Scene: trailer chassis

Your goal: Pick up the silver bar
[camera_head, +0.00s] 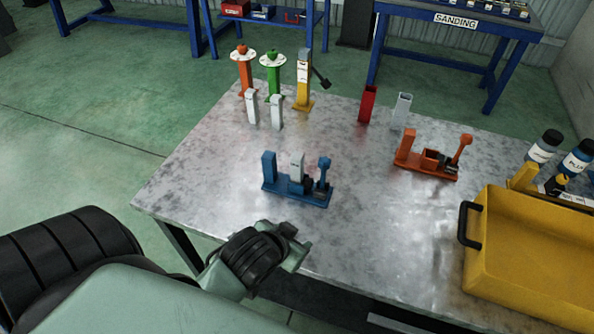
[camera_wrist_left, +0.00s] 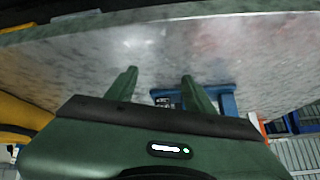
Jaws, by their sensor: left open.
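Two upright silver bars, left one (camera_head: 252,106) and right one (camera_head: 277,111), stand close together near the table's back left. Another silver piece (camera_head: 297,167) stands upright in the blue fixture (camera_head: 310,198) at the table's middle. I cannot tell which one the task names. My left gripper (camera_head: 294,246) is over the table's front edge, in front of the blue fixture and apart from it. In the left wrist view its two fingers (camera_wrist_left: 160,88) are spread with nothing held. The blue fixture (camera_wrist_left: 228,104) shows beyond them, partly hidden by one finger. My right gripper is not in view.
Orange (camera_head: 244,75), green (camera_head: 273,78) and yellow (camera_head: 303,85) stands are at the back left. A red tube (camera_head: 368,104), a grey tube (camera_head: 402,109) and an orange fixture (camera_head: 425,168) stand further right. A yellow bin (camera_head: 530,262) fills the front right. The metal table's left part is clear.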

